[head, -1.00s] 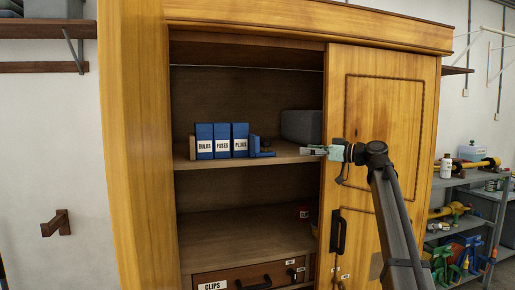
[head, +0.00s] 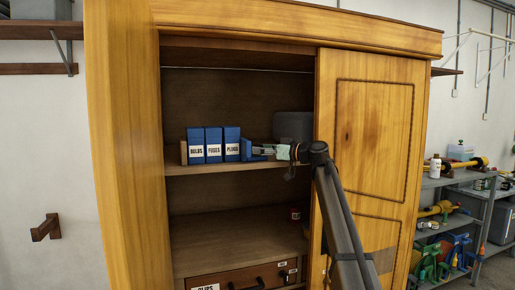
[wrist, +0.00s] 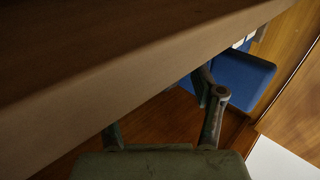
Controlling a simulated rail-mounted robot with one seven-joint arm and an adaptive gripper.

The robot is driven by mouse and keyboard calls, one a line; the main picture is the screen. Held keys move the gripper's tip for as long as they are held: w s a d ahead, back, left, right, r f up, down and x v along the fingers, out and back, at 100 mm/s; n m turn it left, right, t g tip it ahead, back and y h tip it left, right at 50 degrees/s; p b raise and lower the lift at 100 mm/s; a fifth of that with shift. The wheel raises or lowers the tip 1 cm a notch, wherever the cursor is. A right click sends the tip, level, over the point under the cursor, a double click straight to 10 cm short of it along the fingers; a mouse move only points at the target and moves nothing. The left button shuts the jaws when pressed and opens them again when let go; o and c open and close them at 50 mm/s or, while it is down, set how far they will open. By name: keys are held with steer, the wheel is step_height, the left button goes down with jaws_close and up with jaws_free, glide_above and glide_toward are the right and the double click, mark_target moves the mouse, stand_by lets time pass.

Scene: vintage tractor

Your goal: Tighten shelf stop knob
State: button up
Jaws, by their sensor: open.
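The blue shelf stop (head: 246,149) stands on the upper shelf (head: 205,168), just right of the blue boxes. A blue part, apparently the stop, shows in the upper right of the wrist view (wrist: 245,78). I cannot make out its knob in either view. My gripper (head: 264,151) is open, at the shelf's front edge just right of the stop and overlapping it in the head view. In the wrist view, the right finger of my gripper (wrist: 162,112) overlaps the blue part's left edge. Contact cannot be told. Nothing shows between the fingers.
Blue boxes labelled BULBS (head: 195,146), FUSES (head: 214,145) and PLUGS (head: 232,144) stand in a row. A grey case (head: 292,127) sits behind my gripper. The cabinet's wooden door (head: 372,140) closes off the right. The lower shelf (head: 235,235) is mostly bare.

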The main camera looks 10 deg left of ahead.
steer(key=shift+x, duration=1.05)
steer(key=c, duration=1.2)
steer(key=shift+s+f+m+t, duration=0.1)
steer(key=shift+m+t, duration=0.2)
steer(key=shift+t, duration=0.1)
